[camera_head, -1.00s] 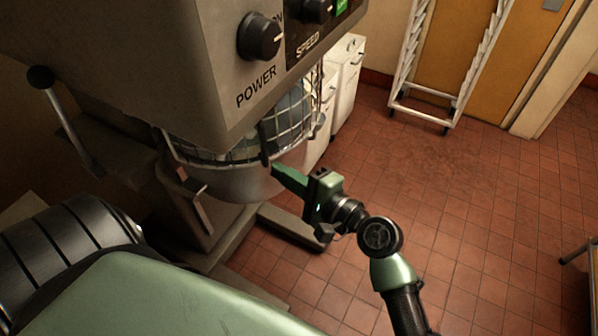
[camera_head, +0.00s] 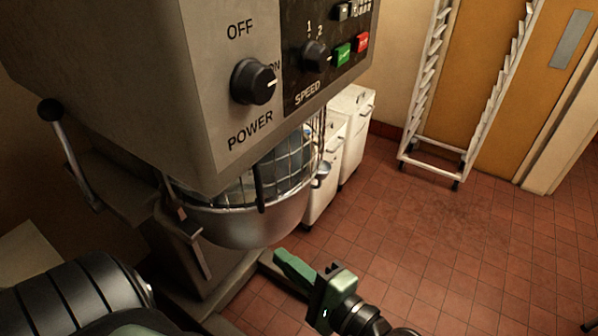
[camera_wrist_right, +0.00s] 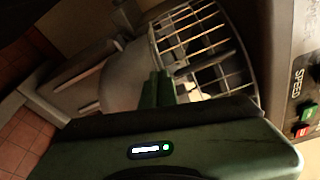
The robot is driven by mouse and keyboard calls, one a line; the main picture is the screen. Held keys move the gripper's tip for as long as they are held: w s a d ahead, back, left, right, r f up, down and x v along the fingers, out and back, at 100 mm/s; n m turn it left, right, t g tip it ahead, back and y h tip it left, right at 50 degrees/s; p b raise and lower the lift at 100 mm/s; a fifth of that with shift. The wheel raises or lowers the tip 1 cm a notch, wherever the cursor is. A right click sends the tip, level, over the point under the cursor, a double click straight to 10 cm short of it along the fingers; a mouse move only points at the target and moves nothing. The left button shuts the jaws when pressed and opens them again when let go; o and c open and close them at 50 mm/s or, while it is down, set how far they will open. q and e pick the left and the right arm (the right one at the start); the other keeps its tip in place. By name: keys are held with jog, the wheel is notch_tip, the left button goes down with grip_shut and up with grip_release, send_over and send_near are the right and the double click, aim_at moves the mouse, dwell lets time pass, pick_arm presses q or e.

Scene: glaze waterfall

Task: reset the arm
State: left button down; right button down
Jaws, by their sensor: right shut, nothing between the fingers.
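My right gripper (camera_head: 281,256) is shut and empty, with its green fingers together, just below and right of the mixer bowl (camera_head: 262,222). It points toward the upper left, and a gap of floor shows between it and the bowl in the head view. In the right wrist view the closed fingertips (camera_wrist_right: 157,82) stand in front of the bowl and its wire guard (camera_wrist_right: 205,50). A dark part of my own arm fills the lower left of the head view. My left gripper is not in view.
The large mixer housing (camera_head: 185,75) overhangs the bowl, with a power knob (camera_head: 254,82), a speed knob (camera_head: 314,56) and green and red buttons. White cabinets (camera_head: 352,140) and a white rack (camera_head: 432,150) stand behind. The red tiled floor (camera_head: 450,245) at right is clear.

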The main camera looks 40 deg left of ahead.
jog(key=w+d+f+t+h+b, duration=0.1)
jog(key=w+d+f+t+h, duration=0.2)
jog(key=f, duration=0.8)
jog(key=w+d+f+h+b, duration=0.15)
jog(key=w+d+f, duration=0.3)
jog(key=f, duration=0.65)
jog(key=s+d+f+n+h, duration=0.1)
jog(key=d+f+h, duration=0.2)
jog(key=d+f, duration=0.6)
jog(key=s+d+f+h, duration=0.1)
jog(key=d+f+h, duration=0.3)
jog(key=f, duration=0.9)
jog(key=s+d+f+n+g+h+b, duration=0.2)
jog(key=s+d+f+n+h, duration=0.1)
jog(key=s+d+f, duration=1.15)
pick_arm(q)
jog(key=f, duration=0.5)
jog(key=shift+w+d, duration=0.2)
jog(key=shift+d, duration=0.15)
pick_arm(e)
jog(key=s+d+f+n+g+h, duration=0.1)
jog(key=s+d+f+n, duration=0.1)
jog(key=s+d, duration=0.4)
jog(key=s+d+f+n+g+h, duration=0.1)
jog(key=s+d+f, duration=0.4)
jog(key=s, duration=0.4)
jog(key=shift+d+f+n+g, duration=0.3)
jog(key=shift+d+n, duration=0.1)
jog(key=shift+d, duration=0.15)
